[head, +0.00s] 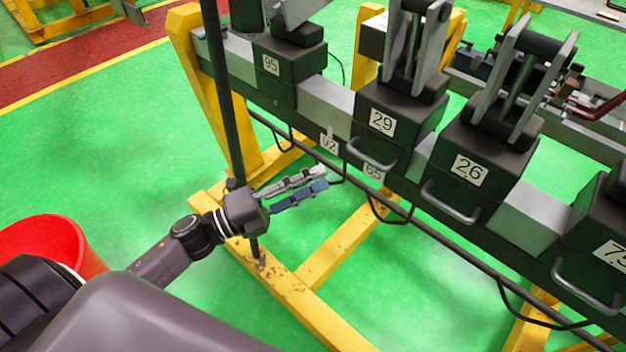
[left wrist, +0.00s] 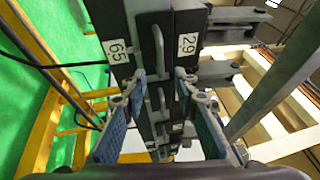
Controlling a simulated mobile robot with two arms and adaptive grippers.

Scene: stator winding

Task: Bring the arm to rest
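My left arm (head: 165,262) reaches in from the lower left in the head view. Its gripper (head: 320,178) points right, in front of the machine frame and beside a dark upright pole. In the left wrist view the two blue-padded fingers (left wrist: 162,82) stand apart with a clear gap and nothing between them, so the gripper is open and empty. Past the fingers, that view shows dark blocks with labels 65 and 29. My right arm and gripper are in neither view.
A yellow frame (head: 325,265) carries a row of dark numbered blocks with handles, such as block 29 (head: 400,112) and block 26 (head: 480,160). Black cables hang below. A dark pole (head: 228,100) stands near the gripper. A red bin (head: 50,238) is lower left. Green floor (head: 110,150) lies open at left.

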